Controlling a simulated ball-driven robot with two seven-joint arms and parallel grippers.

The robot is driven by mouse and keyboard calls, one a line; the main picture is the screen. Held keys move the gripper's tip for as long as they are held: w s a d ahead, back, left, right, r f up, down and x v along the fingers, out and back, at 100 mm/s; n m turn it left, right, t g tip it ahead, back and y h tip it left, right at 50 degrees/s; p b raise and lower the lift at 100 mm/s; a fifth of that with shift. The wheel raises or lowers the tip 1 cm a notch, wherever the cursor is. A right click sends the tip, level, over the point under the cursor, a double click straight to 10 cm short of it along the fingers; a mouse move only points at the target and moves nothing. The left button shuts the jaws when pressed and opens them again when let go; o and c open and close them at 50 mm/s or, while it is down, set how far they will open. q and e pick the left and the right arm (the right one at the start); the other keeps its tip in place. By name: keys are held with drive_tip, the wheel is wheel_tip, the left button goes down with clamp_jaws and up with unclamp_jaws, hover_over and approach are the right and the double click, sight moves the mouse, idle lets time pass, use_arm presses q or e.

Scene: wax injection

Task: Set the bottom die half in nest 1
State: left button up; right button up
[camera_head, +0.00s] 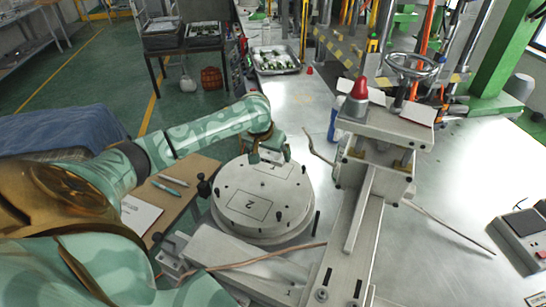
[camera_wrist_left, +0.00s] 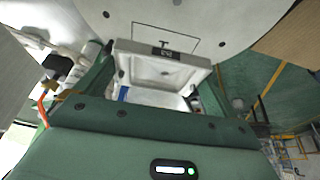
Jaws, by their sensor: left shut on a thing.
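My left gripper (camera_head: 268,152) reaches over the far side of the round grey turntable (camera_head: 235,222). In the left wrist view my left gripper (camera_wrist_left: 155,88) is shut on a pale block-like part with a small dark label, which looks like the bottom die half (camera_wrist_left: 160,66). The part is next to a rectangular outline (camera_wrist_left: 165,28) on the disc; I cannot tell whether it touches the disc. A rectangle marked 2 (camera_head: 248,204) lies on the near side of the disc. My right gripper is not in view.
A press frame with a red-capped post (camera_head: 359,92) and a handwheel (camera_head: 411,66) stands right of the turntable. A clipboard (camera_head: 140,215) and pens lie on the board at left. A tray of small parts (camera_head: 273,60) sits at the back.

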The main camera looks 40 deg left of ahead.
sight(266, 158)
use_arm(q)
drive_tip(key=w+f, duration=0.1)
drive_tip(key=w+a+f+b, duration=0.1)
drive_tip(key=f, duration=0.1)
drive_tip(key=w+f+b, duration=0.1)
drive_tip(key=f, duration=0.1)
drive_tip(key=shift+w+a, duration=0.2)
drive_tip(key=shift+a, duration=0.1)
wheel_tip(266, 158, down, 3)
drive_tip(key=shift+f+b, duration=0.1)
drive_tip(key=shift+b, duration=0.5)
drive_tip(key=o, duration=0.9)
drive_tip(key=shift+c, duration=0.2)
drive_tip(key=p+v, duration=0.4)
drive_tip(key=v, duration=0.7)
drive_tip(key=shift+r, duration=0.25)
drive_tip(key=shift+s+d+r+p, duration=0.1)
drive_tip(key=shift+s+r+p, duration=0.05)
drive_tip(key=shift+r+p, duration=0.25)
